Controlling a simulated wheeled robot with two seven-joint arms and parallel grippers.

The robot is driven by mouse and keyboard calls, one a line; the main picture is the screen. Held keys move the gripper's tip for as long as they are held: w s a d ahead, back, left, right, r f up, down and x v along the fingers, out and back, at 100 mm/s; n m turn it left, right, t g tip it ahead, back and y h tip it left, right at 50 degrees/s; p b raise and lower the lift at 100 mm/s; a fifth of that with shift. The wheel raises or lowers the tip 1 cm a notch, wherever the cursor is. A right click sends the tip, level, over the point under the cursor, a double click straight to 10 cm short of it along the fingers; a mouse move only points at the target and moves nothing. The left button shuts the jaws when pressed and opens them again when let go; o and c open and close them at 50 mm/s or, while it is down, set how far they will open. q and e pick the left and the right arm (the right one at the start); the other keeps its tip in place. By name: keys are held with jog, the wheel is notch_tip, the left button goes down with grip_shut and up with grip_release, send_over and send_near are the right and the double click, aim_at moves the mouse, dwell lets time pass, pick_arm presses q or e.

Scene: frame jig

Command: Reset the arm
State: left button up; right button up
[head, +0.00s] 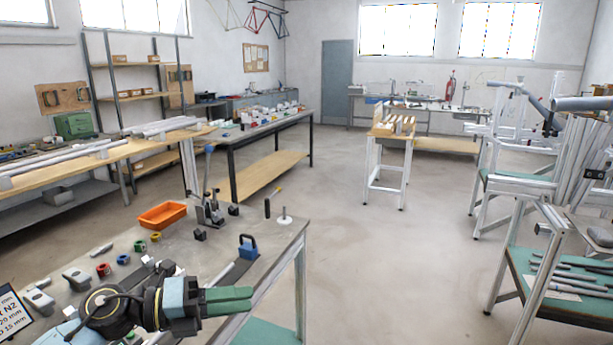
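My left gripper (229,301) reaches in from the lower left over the near workbench (190,250). Its two green fingers point right and lie together with no clear gap, and nothing shows between them. The fingertips are near the bench's right edge. My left arm's wrist, with dark and pale blue parts, hides part of the bench's front. My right arm and gripper are out of view.
On the near bench stand an orange tray (162,215), a lever clamp (209,208), a blue-handled block (248,247), a white disc with a pin (284,218) and several coloured rings. A metal frame stand (548,240) is at right. The middle floor is clear.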

pick_arm(q)
jog(key=s+a+f+n+t+y, duration=0.2)
jog(key=a+f+n+t+y, duration=0.45)
jog(key=n, duration=0.85)
jog(key=s+a+f+n+t+y, duration=0.1)
jog(key=a+n+t+y, duration=0.3)
jog(key=n+y, duration=0.75)
jog(key=s+f+n+g+h, duration=0.1)
jog(key=s+f+n+g, duration=0.5)
jog(key=s, duration=0.6)
jog(key=s+f+n+g+h, duration=0.1)
jog(key=s+f+n+g, duration=0.2)
jog(key=s+f+g, duration=0.65)
jog(key=s+f+t, duration=0.1)
jog(key=s+f, duration=0.1)
jog(key=f, duration=1)
jog(key=s+f+t, duration=0.2)
jog(key=f, duration=1)
jog(key=s+a+f+g, duration=0.1)
jog(key=s+a+f, duration=0.1)
jog(key=s+f, duration=1.2)
jog(key=shift+s+a+f+g, duration=0.2)
jog(key=shift+s+g, duration=0.1)
jog(key=shift+s, duration=0.95)
